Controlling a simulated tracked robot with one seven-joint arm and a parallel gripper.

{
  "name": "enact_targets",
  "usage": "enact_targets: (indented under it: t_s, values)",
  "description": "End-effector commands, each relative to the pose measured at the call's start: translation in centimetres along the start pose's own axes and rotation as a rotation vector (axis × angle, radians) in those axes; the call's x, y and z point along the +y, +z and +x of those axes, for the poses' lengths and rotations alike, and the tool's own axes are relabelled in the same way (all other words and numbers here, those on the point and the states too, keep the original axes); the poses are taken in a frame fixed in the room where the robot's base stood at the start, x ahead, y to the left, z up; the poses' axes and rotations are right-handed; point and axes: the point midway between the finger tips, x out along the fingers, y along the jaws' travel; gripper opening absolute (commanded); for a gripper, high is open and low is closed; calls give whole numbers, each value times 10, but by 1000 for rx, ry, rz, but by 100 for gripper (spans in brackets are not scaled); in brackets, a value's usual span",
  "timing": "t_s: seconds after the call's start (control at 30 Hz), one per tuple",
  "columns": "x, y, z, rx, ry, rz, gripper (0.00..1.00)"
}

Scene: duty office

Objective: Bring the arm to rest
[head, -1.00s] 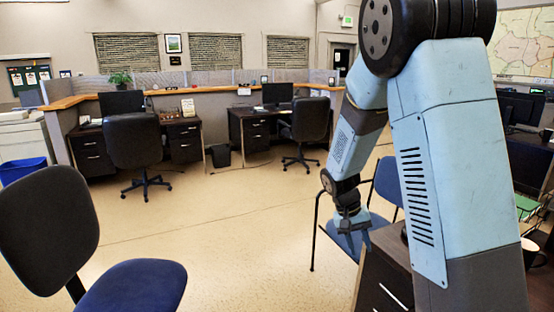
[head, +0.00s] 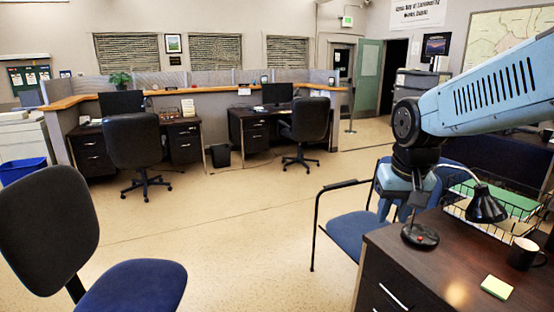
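My arm reaches in from the right edge of the head view, its upper link lying nearly level. My gripper (head: 396,212) points down above the near left part of the dark desk (head: 455,262), in front of the blue chair. Its two light blue fingers look apart, with nothing seen between them. Close to it stands a black desk lamp (head: 487,206), its round base (head: 420,236) just below the fingers in the picture. Part of the lamp's stem is hidden by my arm. Whether the gripper touches the lamp cannot be told.
The desk also holds a wire tray (head: 500,226) with green paper, a dark mug (head: 523,253) and yellow sticky notes (head: 497,287). A blue armchair (head: 345,236) stands behind the desk. Another blue chair (head: 130,288) is at front left. The middle floor is clear.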

Motion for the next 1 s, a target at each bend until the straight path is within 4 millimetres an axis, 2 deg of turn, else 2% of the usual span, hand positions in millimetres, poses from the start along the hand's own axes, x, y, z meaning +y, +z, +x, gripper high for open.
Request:
enact_targets:
  t_s: [0.03,0.2,0.4,0.6,1.0]
  values:
    - [1,8,-10,29,-8,-3,36]
    - [1,32,-37,112,-23,-26,36]
    - [0,58,-58,193,-26,-49,36]
    - [-1,70,-66,229,-22,-64,36]
    - [-1,70,-66,231,-22,-65,36]
